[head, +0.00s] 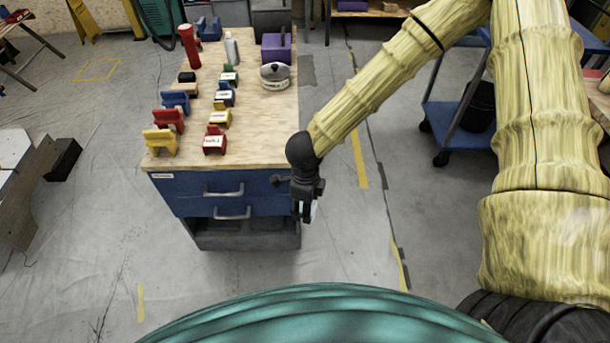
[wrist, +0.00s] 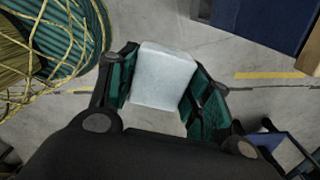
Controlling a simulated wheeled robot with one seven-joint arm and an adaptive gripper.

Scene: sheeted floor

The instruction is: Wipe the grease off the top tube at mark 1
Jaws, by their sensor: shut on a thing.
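My gripper (head: 305,210) hangs in front of the right front corner of the workbench, over the floor. In the wrist view, my gripper (wrist: 163,85) has its two green-padded fingers on either side of a pale white block (wrist: 165,72) and is shut on it. The block looks like a folded cloth or sponge; I cannot tell which. In the head view it is mostly hidden by the fingers. I cannot make out a top tube, mark 1 or grease in either view.
A wooden-topped workbench (head: 262,138) with blue drawers (head: 195,203) carries several coloured holders, a red bottle (head: 189,46), a pot (head: 275,76) and a purple box (head: 277,48). A blue cart (head: 455,117) stands at right. Floor (head: 90,210) left of the bench is largely clear.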

